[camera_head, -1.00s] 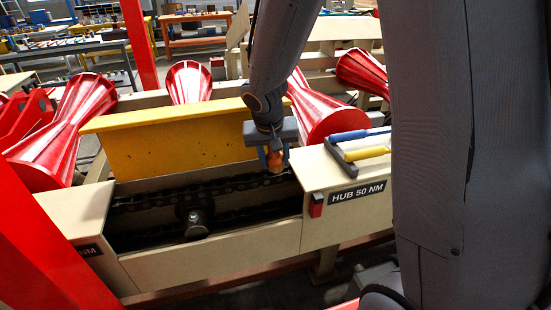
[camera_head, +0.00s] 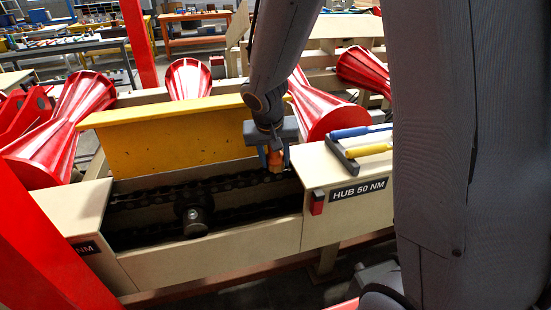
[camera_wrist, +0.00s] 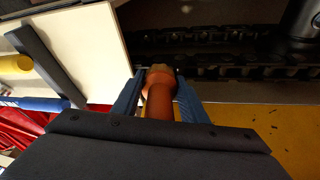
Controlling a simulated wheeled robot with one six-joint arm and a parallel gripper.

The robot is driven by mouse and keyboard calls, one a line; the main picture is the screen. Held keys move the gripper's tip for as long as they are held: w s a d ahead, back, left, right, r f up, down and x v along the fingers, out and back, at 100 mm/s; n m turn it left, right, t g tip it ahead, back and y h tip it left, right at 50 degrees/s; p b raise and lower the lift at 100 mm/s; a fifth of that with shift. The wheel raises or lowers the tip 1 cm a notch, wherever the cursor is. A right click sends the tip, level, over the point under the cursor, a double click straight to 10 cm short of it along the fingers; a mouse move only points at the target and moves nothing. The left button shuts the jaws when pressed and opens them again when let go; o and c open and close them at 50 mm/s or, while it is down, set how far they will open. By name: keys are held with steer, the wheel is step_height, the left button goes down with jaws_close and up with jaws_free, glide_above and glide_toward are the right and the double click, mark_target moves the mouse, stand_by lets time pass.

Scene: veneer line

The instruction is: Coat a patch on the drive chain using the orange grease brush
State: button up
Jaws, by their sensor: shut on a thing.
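My gripper (camera_head: 275,158) is shut on the orange grease brush (camera_head: 276,161), just above the right end of the chain opening. In the wrist view the brush (camera_wrist: 160,95) sits between the blue fingers, with its pale tip pointing to the chain. The dark drive chain (camera_head: 235,183) runs through the open housing, over a sprocket with a round hub (camera_head: 195,220). It also shows in the wrist view (camera_wrist: 225,70). The brush tip is at or close to the chain's upper run; I cannot tell whether it touches.
A raised yellow cover (camera_head: 170,145) stands behind the opening. To the right, a beige housing top (camera_head: 312,165) carries a dark rack with a blue-handled tool (camera_head: 350,133) and a yellow-handled tool (camera_head: 368,150). A red block (camera_head: 317,203) is on its front. Red rollers (camera_head: 188,80) stand behind.

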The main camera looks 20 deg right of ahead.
steer(key=shift+a, duration=0.1)
steer(key=shift+a+r+b, duration=0.1)
steer(key=shift+a+b, duration=0.7)
steer(key=shift+a, duration=0.9)
steer(key=shift+a+b, duration=1.4)
steer(key=shift+a, duration=1.65)
steer(key=shift+a+b, duration=0.45)
steer(key=shift+a, duration=1.5)
steer(key=shift+a+b, duration=0.45)
steer(key=shift+a, duration=1.2)
steer(key=shift+d, duration=0.1)
